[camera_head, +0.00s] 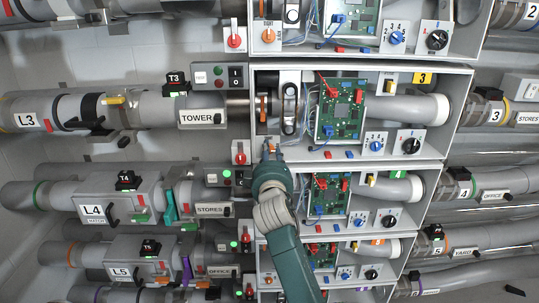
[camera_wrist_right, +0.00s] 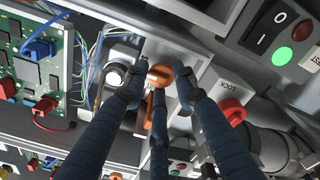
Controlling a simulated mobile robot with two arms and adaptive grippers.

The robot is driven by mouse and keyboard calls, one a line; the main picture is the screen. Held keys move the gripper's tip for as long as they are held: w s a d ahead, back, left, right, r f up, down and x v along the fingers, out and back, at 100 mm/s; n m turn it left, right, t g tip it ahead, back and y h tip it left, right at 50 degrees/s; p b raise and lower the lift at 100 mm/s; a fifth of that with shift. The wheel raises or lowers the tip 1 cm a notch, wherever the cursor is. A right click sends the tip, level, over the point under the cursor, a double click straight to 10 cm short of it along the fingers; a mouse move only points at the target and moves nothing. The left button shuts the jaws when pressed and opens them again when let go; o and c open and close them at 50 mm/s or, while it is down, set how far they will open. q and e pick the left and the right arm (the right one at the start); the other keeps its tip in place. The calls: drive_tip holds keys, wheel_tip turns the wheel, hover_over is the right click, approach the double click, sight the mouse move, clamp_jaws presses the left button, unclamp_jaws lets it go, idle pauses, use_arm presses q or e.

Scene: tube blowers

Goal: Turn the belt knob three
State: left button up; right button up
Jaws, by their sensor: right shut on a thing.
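My right gripper (camera_head: 270,148) reaches up from below to this box's lower left corner. In the right wrist view, the right gripper's dark fingers (camera_wrist_right: 160,88) close around an orange knob (camera_wrist_right: 158,72), which I take to be belt knob three. Its lower part is hidden between the fingers. In the head view the gripper covers most of it. My left gripper is in neither view.
A red lock knob (camera_wrist_right: 232,110) sits close to the right of the fingers in the right wrist view. A lit green button (camera_wrist_right: 282,55) and a black rocker switch (camera_wrist_right: 270,28) lie beyond it. A circuit board (camera_wrist_right: 32,62) and loose wires are at the left.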

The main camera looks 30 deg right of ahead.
drive_tip(key=shift+f, duration=0.5)
drive_tip(key=o, duration=0.9)
drive_tip(key=shift+c, duration=0.2)
drive_tip(key=shift+r, duration=0.3)
drive_tip(key=shift+s, duration=0.15)
drive_tip(key=v, duration=1.2)
drive_tip(key=shift+w, duration=0.2)
